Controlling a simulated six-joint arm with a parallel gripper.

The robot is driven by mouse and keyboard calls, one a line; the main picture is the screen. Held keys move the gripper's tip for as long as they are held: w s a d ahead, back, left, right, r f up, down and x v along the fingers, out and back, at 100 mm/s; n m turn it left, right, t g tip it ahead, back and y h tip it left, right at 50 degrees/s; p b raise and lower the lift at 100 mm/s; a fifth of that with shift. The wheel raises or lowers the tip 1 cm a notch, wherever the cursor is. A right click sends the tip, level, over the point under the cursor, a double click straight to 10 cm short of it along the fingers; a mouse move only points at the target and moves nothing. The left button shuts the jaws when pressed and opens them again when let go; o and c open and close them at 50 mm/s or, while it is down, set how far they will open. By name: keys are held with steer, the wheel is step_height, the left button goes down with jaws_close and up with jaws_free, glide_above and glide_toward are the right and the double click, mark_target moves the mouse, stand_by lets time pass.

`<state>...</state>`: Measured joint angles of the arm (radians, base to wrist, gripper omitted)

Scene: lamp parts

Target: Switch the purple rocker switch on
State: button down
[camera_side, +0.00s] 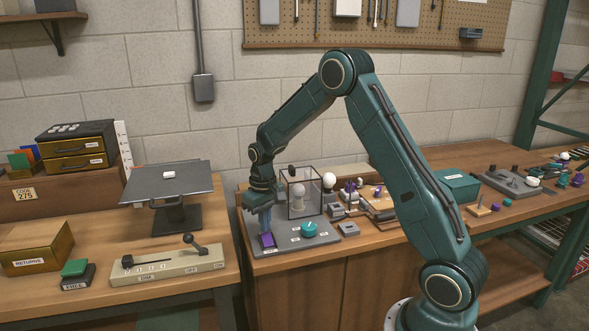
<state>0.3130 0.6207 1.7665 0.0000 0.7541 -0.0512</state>
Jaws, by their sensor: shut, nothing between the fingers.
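The purple rocker switch (267,241) sits near the left end of a grey panel (287,247) on the workbench. Nothing shows between the fingers. The rocker's tilt is too small to read.
A teal knob (308,229) stands on the same panel, right of the switch. A clear case with a bulb (298,190) stands just behind. A lever box (167,265) is on the left bench. Lamp parts crowd the bench to the right.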

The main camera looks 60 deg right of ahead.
mark_target(266, 236)
steer(key=shift+f, duration=0.85)
stand_by(0.7)
steer(key=shift+r, duration=3.55)
steer(key=s+a+r+n+t, duration=0.1)
steer(key=s+a+r, duration=0.3)
steer(key=s+r, duration=0.25)
steer(key=s+a+r+t, duration=0.2)
steer(key=s+a+r, duration=0.3)
steer(key=r, duration=0.2)
steer(key=s+a+r+n+t, duration=0.1)
steer(key=s+a, duration=0.1)
steer(key=s, duration=0.6)
steer(key=s+a+r+n+t, duration=0.1)
steer(key=s+a, duration=0.2)
steer(key=s, duration=0.4)
steer(key=shift+s+a+t, duration=0.3)
steer(key=shift+s, duration=0.05)
